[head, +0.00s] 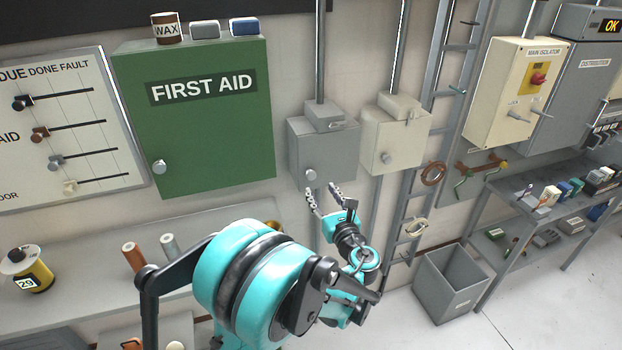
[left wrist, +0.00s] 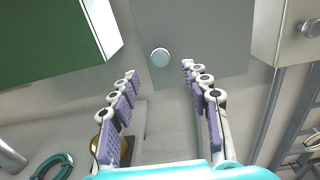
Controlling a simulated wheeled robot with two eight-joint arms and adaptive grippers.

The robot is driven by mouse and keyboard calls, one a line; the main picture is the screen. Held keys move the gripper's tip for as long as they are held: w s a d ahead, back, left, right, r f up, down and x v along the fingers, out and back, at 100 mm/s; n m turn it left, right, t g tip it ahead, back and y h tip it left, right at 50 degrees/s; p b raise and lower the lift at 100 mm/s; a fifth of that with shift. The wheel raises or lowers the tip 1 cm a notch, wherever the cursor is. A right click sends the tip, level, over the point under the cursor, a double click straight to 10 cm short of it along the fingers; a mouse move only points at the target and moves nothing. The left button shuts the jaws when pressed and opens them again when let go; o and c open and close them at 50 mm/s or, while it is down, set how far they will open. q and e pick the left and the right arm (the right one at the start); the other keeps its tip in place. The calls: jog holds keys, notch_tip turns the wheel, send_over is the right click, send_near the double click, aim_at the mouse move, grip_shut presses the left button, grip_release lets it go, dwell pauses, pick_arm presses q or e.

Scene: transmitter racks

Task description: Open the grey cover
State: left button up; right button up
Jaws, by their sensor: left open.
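The grey cover (head: 326,154) is the front of a small grey wall box in the middle of the head view. It looks shut and has a round pale knob (head: 311,175) at its lower left. In the left wrist view the grey cover (left wrist: 210,40) fills the upper middle, with its knob (left wrist: 160,57) between and beyond my fingertips. My left gripper (head: 321,190) is open and empty, just below the box. Its two fingers reach toward the knob in the left wrist view (left wrist: 159,72), and neither appears to touch it. My right gripper is not in view.
A green first aid cabinet (head: 209,120) hangs to the left. A cream box (head: 394,142) with its own knob hangs close on the right. A bench (head: 100,250) with spools is below left. A ladder, bin (head: 452,284) and shelf stand right.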

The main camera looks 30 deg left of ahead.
aim_at(312, 176)
pick_arm(q)
jog(key=x, duration=0.7)
grip_shut()
